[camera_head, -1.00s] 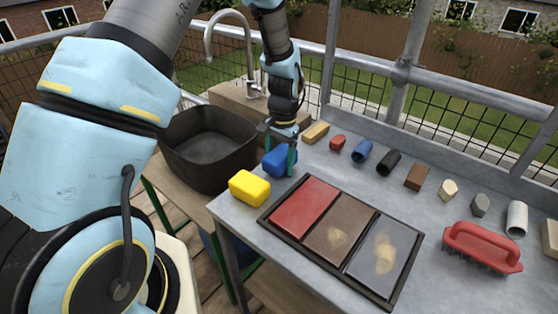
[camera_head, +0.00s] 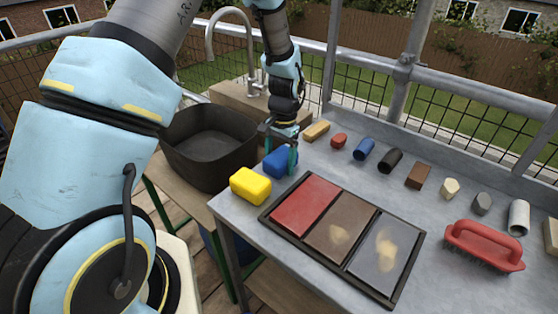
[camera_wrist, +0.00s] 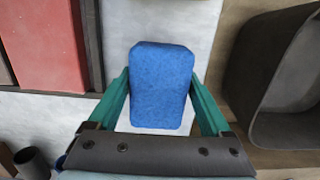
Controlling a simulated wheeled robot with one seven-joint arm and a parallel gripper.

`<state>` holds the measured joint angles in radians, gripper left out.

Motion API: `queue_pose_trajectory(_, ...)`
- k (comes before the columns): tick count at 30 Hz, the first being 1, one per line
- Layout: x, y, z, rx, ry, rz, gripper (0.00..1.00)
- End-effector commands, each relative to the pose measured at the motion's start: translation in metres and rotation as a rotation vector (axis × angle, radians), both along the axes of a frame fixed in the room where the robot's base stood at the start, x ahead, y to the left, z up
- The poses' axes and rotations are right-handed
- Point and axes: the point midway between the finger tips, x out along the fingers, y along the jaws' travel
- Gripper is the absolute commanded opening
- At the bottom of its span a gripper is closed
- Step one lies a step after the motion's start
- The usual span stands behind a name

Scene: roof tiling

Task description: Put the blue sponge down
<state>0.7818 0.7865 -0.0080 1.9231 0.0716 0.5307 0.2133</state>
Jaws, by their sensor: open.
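The blue sponge (camera_head: 278,161) rests on the grey table near its left end, behind the yellow sponge (camera_head: 250,185). My gripper (camera_head: 281,160) is low over the blue sponge, pointing down. In the wrist view the blue sponge (camera_wrist: 161,86) lies between the two green fingers of my gripper (camera_wrist: 160,88). The fingers are open, with a small gap showing on at least part of each side. Part of the sponge is hidden by the gripper in the head view.
A framed tray (camera_head: 343,251) with red, brown and grey panels lies to the right. A black basin (camera_head: 210,150) stands at the left. Several small blocks line the back of the table, and a red brush (camera_head: 484,245) is at the right.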

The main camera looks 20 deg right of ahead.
Motion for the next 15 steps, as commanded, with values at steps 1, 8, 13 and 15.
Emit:
queue_pose_trajectory(1, -0.006, 0.0, -0.008, 0.004, 0.011, -0.002, 1.0)
queue_pose_trajectory(8, -0.007, 0.0, 0.003, 0.005, 0.012, -0.003, 1.0)
queue_pose_trajectory(13, -0.003, -0.003, 0.028, -0.001, 0.006, -0.002, 1.0)
queue_pose_trajectory(15, -0.001, -0.005, 0.045, -0.002, 0.004, -0.003, 1.0)
